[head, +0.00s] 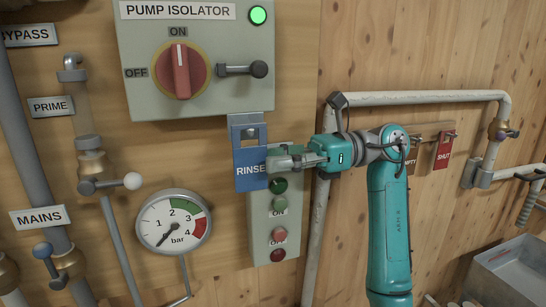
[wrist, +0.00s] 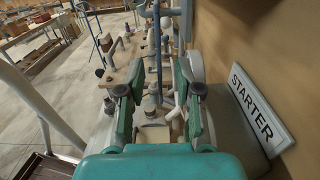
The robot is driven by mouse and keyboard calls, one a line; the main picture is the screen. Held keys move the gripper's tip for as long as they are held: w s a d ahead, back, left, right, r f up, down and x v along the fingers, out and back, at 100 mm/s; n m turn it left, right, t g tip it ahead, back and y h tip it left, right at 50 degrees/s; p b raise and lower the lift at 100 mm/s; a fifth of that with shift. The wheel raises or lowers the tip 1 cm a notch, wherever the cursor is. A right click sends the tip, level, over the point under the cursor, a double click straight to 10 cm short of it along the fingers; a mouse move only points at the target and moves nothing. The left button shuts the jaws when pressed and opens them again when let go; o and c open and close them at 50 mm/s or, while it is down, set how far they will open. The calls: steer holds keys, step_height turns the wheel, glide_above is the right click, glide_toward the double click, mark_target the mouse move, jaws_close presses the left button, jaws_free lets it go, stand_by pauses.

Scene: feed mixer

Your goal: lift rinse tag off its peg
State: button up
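The blue rinse tag (head: 250,180) hangs against the wall just below the pump isolator box, with RINSE in white letters. A grey, holed piece (head: 249,132) shows at its top. My gripper (head: 275,164) comes in from the right, and its fingers overlap the tag's right edge in the head view. In the wrist view my gripper (wrist: 157,100) has its two fingers well apart, with nothing seen held between them. I cannot make out the tag in the wrist view, nor tell whether a finger touches it.
The pump isolator box (head: 200,60) is above the tag, with a red switch and a black-knobbed lever. The button box (head: 262,220) is directly below my gripper. A pressure gauge (head: 173,219) is lower left. A red SHUT tag (head: 443,150) hangs at right. The STARTER sign (wrist: 262,110) is close beside my gripper.

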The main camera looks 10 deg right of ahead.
mark_target(237, 192)
steer(key=shift+s+a, duration=0.25)
steer(key=shift+a, duration=0.9)
steer(key=shift+s+a, duration=0.2)
steer(key=shift+a, duration=0.95)
steer(key=shift+s+a, duration=0.25)
steer(key=shift+a, duration=0.9)
steer(key=shift+c, duration=0.2)
jaws_close()
